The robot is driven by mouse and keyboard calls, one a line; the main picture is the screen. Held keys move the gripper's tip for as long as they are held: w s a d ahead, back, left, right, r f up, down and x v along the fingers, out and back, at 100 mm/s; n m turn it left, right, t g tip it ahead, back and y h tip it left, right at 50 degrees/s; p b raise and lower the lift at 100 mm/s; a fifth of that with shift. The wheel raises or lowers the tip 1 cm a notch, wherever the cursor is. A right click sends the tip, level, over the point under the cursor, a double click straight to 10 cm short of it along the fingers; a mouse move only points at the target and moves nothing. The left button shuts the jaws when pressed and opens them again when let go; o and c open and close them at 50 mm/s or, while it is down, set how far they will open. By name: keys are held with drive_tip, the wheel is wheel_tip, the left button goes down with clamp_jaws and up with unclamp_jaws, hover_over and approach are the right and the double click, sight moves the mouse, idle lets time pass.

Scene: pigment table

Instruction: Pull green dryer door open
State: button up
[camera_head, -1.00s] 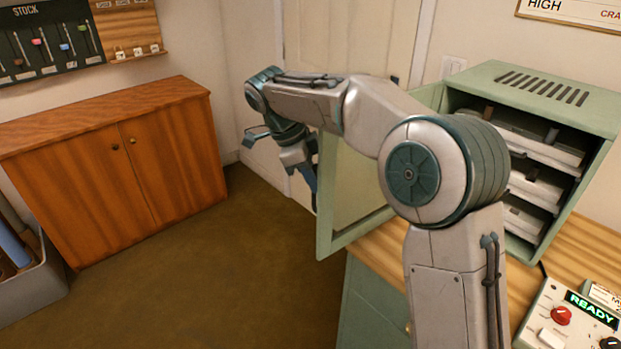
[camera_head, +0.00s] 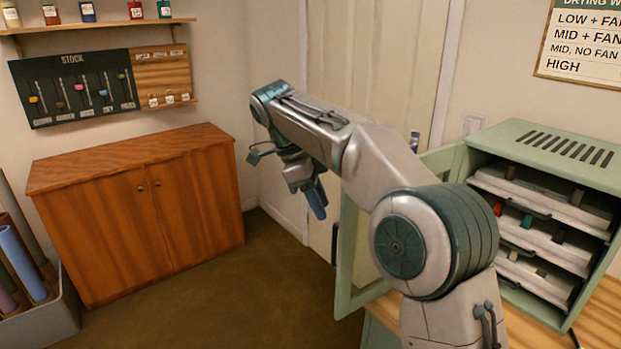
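The green dryer (camera_head: 547,142) stands on the wooden counter at the right. Its green door (camera_head: 344,285) is swung open toward the left, showing as a frame with a pale panel, partly hidden behind my arm. A dark handle (camera_head: 334,243) shows at the door's outer edge. My gripper (camera_head: 317,201) hangs pointing down just left of the door's free edge, above the handle in the picture. It appears apart from the handle. I see its blue fingers nearly edge-on, so their opening is unclear. Nothing is visibly held.
Several trays (camera_head: 545,190) sit inside the dryer. A wooden cabinet (camera_head: 140,215) stands at the left, with a grey bin (camera_head: 50,320) of rolls beside it. The brown floor (camera_head: 220,295) between cabinet and door is clear. A pale room door (camera_head: 375,60) is behind my arm.

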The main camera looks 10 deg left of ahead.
drive_tip(key=shift+p+v, duration=0.55)
drive_tip(key=shift+v, duration=1.85)
